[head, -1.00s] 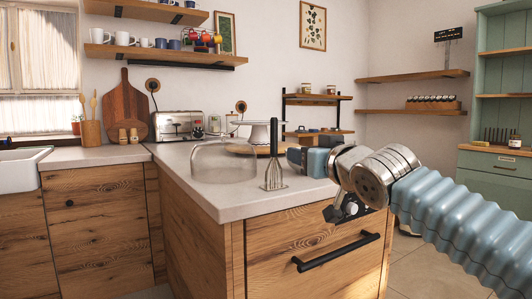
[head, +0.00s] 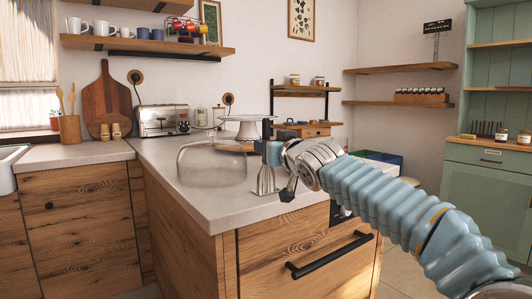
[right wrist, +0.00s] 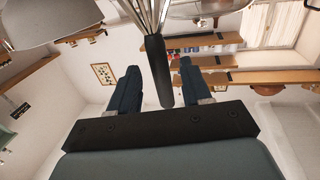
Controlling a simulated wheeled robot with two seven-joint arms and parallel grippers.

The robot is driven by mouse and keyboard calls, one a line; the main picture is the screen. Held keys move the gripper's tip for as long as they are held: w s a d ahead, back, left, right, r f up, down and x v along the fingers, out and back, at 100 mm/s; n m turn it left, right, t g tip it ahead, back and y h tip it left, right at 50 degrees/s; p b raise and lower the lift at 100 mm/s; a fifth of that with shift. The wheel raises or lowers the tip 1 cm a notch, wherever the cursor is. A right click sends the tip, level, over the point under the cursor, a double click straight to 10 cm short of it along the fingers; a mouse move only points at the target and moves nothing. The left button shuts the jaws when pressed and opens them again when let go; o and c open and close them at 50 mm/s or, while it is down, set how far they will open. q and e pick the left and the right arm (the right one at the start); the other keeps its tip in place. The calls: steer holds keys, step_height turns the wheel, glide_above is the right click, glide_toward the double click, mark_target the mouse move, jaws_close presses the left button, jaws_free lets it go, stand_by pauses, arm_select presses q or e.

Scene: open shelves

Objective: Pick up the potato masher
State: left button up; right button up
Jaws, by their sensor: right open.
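The potato masher (head: 266,181) stands upright on the pale countertop, its wire head down and its black handle up. My right gripper (head: 267,152) has come in from the right and is at the handle, above the wire head. In the right wrist view the black handle (right wrist: 157,72) lies between the two dark fingers of my right gripper (right wrist: 159,65). The fingers are open, with a visible gap on each side of the handle. My gripper partly hides the masher in the head view. My left gripper is not in view.
A clear glass dome (head: 212,163) stands on the counter (head: 205,212) just left of the masher. A white cake stand (head: 246,122) is behind it. A toaster (head: 163,120) is farther back left. The front of the counter is clear.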

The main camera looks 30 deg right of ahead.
steer(key=w+p, duration=0.1)
steer(key=w, duration=0.1)
steer(key=shift+w+d, duration=0.15)
steer(key=shift+w, duration=0.25)
jaws_close()
steer(key=shift+r, duration=0.1)
